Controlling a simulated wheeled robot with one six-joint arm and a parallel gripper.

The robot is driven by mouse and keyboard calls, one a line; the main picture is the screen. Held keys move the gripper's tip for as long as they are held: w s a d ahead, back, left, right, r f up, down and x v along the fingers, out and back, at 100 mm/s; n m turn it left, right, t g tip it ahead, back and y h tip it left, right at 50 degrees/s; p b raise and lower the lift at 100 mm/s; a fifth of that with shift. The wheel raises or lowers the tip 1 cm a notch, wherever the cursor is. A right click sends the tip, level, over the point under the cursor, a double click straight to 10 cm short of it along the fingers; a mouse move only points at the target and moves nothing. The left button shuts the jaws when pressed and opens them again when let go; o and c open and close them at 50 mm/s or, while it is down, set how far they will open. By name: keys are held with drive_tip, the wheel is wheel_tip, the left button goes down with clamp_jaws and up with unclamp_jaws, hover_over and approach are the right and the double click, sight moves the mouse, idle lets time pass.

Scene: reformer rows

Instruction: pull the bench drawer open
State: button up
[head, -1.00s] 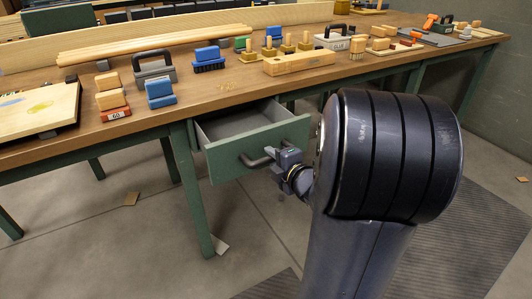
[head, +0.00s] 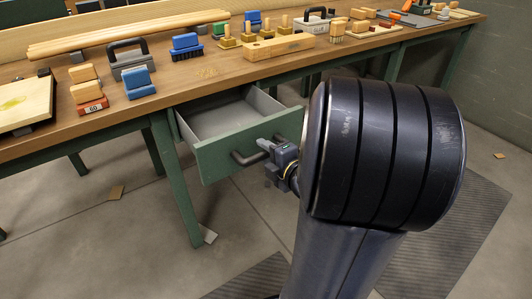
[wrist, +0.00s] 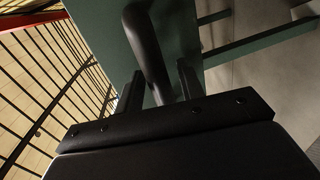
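The green bench drawer (head: 225,155) is pulled well out from under the bench top, with its pale grey inside showing. Its dark bar handle (head: 250,157) is on the front. My gripper (head: 268,158) is at the right end of the handle, with its two fingers spread apart, one above and one below the bar. In the wrist view the handle (wrist: 147,50) runs down between the fingers of my gripper (wrist: 162,90). A small gap shows on each side, so it does not look clamped.
The wooden bench top (head: 200,83) carries sanding blocks, brushes and a long plank. A green bench leg (head: 175,185) stands left of the drawer. The floor (head: 110,240) in front is mostly clear, with a dark ribbed mat (head: 450,240) at the right.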

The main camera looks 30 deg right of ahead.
drive_tip(key=shift+p+v, duration=1.6)
drive_tip(key=shift+v, duration=3.8)
drive_tip(key=shift+w, duration=0.1)
drive_tip(key=shift+b+x, duration=1.6)
drive_tip(key=shift+x, duration=3.7)
